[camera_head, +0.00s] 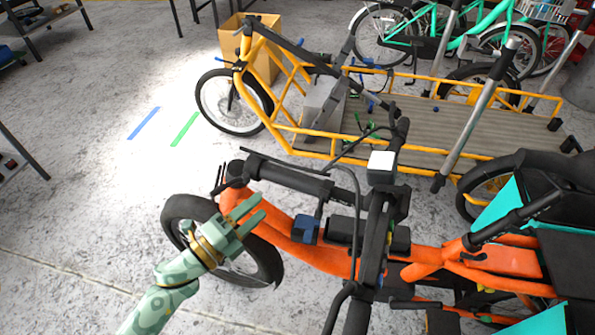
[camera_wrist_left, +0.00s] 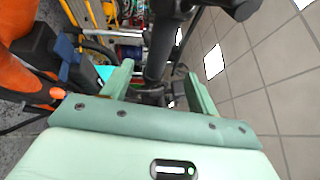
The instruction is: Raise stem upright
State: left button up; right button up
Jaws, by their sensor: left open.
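The orange cargo bike (camera_head: 325,258) stands in front of me. Its black stem (camera_head: 292,181) lies folded down, close to level, from the bike's front back toward the black handlebar (camera_head: 374,245). The handlebar runs across the orange frame. My left gripper (camera_head: 252,212) is open and empty over the bike's front wheel (camera_head: 180,213), below the stem in the head view. In the left wrist view, its open fingers (camera_wrist_left: 160,90) point toward a black tube (camera_wrist_left: 163,45), with a gap still visible. Whether that tube is the stem I cannot tell. My right gripper is not in view.
A yellow cargo bike (camera_head: 305,145) with a slatted deck stands behind. Green bikes (camera_head: 440,45) and a cardboard box (camera_head: 262,60) are at the back. Blue tape (camera_head: 144,123) and green tape (camera_head: 184,129) mark the floor.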

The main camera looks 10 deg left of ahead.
aim_at(297, 173)
pick_arm(q)
jog(key=b+x, duration=0.1)
jog(key=x, duration=1.2)
jog(key=shift+w+d, duration=0.1)
jog(key=shift+d, duration=0.05)
grip_shut()
jog(key=shift+r, duration=0.15)
